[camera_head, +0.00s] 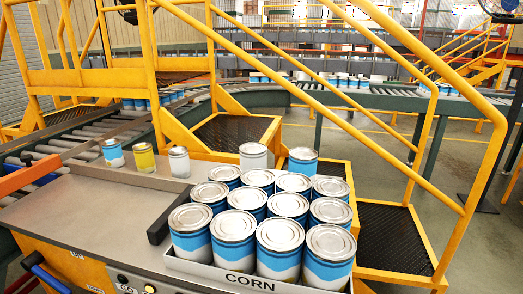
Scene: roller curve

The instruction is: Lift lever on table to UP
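The grey-topped table (82,212) fills the lower left of the head view. On its yellow front panel, at the lower left, is a small label reading UP (77,253). Beside the label a lever with a blue handle (52,281) slants down to the right from a dark joint (32,259). Its lower end is cut off by the bottom edge of the picture. I cannot tell its exact setting. Neither of my grippers is in view.
A tray labelled CORN (238,279) holds several blue-and-white cans on the table. A dark bar (172,218) lies left of it. Three loose cans, one yellow (144,158), stand behind. Yellow stair rails (447,195) and a roller conveyor (62,141) bound the table.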

